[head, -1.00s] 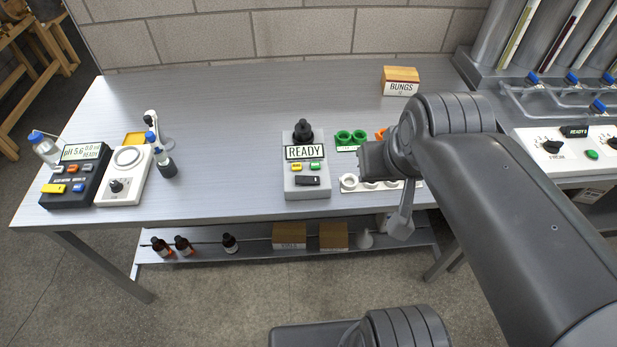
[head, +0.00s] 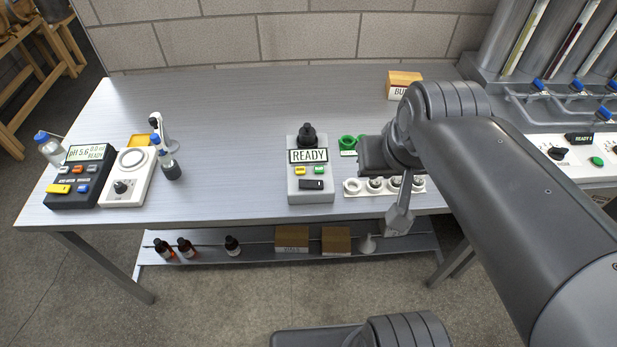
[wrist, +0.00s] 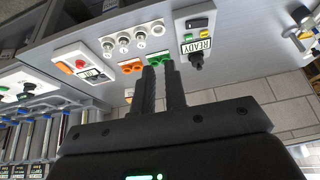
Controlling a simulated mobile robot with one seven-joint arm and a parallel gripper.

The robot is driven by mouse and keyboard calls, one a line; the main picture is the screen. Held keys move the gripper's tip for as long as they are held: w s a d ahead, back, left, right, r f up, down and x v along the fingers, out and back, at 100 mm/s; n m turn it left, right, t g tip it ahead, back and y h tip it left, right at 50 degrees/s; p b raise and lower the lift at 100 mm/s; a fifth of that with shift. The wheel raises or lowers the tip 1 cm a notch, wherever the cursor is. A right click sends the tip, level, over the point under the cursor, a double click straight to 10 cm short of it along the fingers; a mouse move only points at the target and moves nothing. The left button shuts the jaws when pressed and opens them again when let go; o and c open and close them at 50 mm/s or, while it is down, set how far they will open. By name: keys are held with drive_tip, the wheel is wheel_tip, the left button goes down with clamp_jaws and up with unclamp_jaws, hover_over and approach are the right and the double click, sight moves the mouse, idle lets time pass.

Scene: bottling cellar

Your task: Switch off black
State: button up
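The grey box (head: 297,197) with a READY display (head: 308,156) stands near the table's front edge. A black switch (head: 311,184) lies on its front face, below a yellow button (head: 300,171) and a green button (head: 319,170). A black knob (head: 308,136) rises behind the display. In the wrist view the black switch (wrist: 197,22) and the display (wrist: 196,46) appear upside down at upper right. In the wrist view the fingers are apart, empty, over the green rings (wrist: 157,61).
A white holder with several round sockets (head: 352,187) lies right of the box. A pH meter (head: 80,178) and a white stirrer (head: 127,184) stand at left. A BUNGS box (head: 404,79) is at the back. Bare table lies left of the grey box.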

drive_tip(key=w+a+g, duration=0.1)
drive_tip(key=w, duration=0.1)
drive_tip(key=w+a+f, duration=0.1)
drive_tip(key=w, duration=0.2)
drive_tip(key=w+a+g+y, duration=0.1)
drive_tip(key=w+a, duration=0.1)
drive_tip(key=w, duration=0.1)
drive_tip(key=shift+w+a+f+g, duration=0.1)
drive_tip(key=shift+w+f+g, duration=0.15)
drive_tip(key=shift+f+g, duration=0.1)
clamp_jaws()
drive_tip(key=g, duration=0.3)
hover_over(305, 184)
drive_tip(key=d, duration=0.3)
drive_tip(key=shift+t+y, duration=0.25)
drive_tip(key=shift+y, duration=0.05)
drive_tip(key=shift+a+f, duration=0.15)
drive_tip(key=shift+f, duration=1.15)
drive_tip(key=shift+a+f, duration=0.1)
drive_tip(key=shift+f, duration=1.2)
drive_tip(key=f, duration=0.4)
drive_tip(key=a+f, duration=0.1)
drive_tip(key=f, duration=0.4)
drive_tip(key=a+f, duration=0.1)
drive_tip(key=f, duration=0.4)
drive_tip(key=shift+a, duration=0.1)
drive_tip(key=shift+a+f, duration=0.1)
drive_tip(key=shift+f, duration=0.1)
drive_tip(key=shift+r, duration=0.1)
